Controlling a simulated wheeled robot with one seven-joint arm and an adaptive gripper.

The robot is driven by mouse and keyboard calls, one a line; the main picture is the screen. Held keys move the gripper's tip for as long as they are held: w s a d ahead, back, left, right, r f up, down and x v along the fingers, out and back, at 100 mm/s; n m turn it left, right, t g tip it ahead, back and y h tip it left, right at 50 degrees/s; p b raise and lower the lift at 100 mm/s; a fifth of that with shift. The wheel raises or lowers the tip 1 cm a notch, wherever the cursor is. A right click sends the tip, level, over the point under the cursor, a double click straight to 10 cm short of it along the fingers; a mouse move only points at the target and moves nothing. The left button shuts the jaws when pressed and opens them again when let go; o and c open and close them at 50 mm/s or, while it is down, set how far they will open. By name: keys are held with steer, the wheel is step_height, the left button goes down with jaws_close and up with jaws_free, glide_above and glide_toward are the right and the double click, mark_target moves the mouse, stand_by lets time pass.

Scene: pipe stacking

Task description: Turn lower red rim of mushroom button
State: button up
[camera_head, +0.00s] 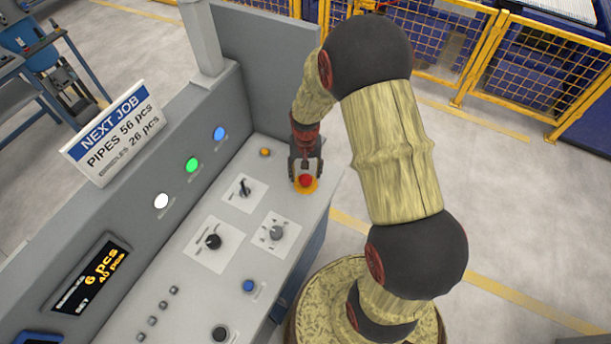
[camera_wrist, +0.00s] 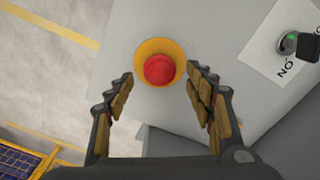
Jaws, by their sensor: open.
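The red mushroom button (camera_head: 305,181) sits on a yellow round base near the right end of the grey control panel. In the wrist view the red button (camera_wrist: 159,69) shows in full in the middle of its yellow ring (camera_wrist: 159,48). My gripper (camera_head: 305,168) is over the button in the head view. In the wrist view my gripper (camera_wrist: 158,80) is open, with one finger on each side of the button and a gap between each finger and the red cap. I cannot tell exactly how high the fingertips are above the panel.
A black selector switch (camera_head: 244,188) and a grey dial (camera_head: 276,232) are on the panel near the button. A small orange button (camera_head: 265,152) lies behind. The panel's vertical wall with colored lights stands at the left. Yellow fencing (camera_head: 420,40) is at the back.

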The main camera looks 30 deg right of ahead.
step_height(320, 180, up, 9)
stand_by(0.3)
steer(key=shift+r, duration=0.1)
stand_by(0.4)
steer(key=s+a+r+n+t+b, duration=0.2)
steer(key=s+a+r+b, duration=0.3)
steer(key=s, duration=0.5)
steer(key=s+a+r+n+t+b, duration=0.3)
steer(key=s+a+r+b, duration=0.2)
steer(key=s+r, duration=0.4)
steer(key=shift+s+r+t+b, duration=0.3)
steer(key=shift+s+r+b, duration=0.1)
steer(key=shift+s+b, duration=0.25)
steer(key=shift+w, duration=0.1)
steer(key=shift+c, duration=0.8)
